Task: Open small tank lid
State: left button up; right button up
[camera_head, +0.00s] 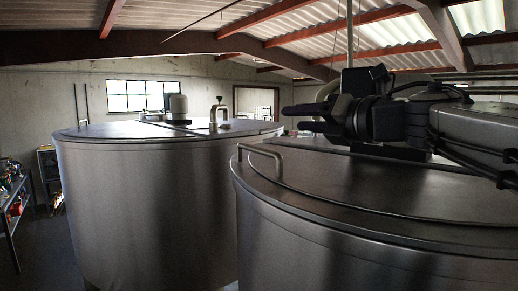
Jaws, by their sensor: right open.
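A steel tank (340,250) stands close in front at the right. Its flat, round metal lid (350,184) lies down on top. A bent metal bar handle (262,154) stands up at the lid's left edge. My right gripper (306,119) comes in from the right above this tank and points left. Its jaws are open, and I see nothing between them. It is up and to the right of the handle in the picture, apart from it. My arm hides the back right of the tank top. My left gripper is not in view.
A narrow gap separates the tanks. A bench (14,205) with items is at far left. Roof beams cross overhead.

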aim_at(430, 209)
jog(key=k, duration=0.95)
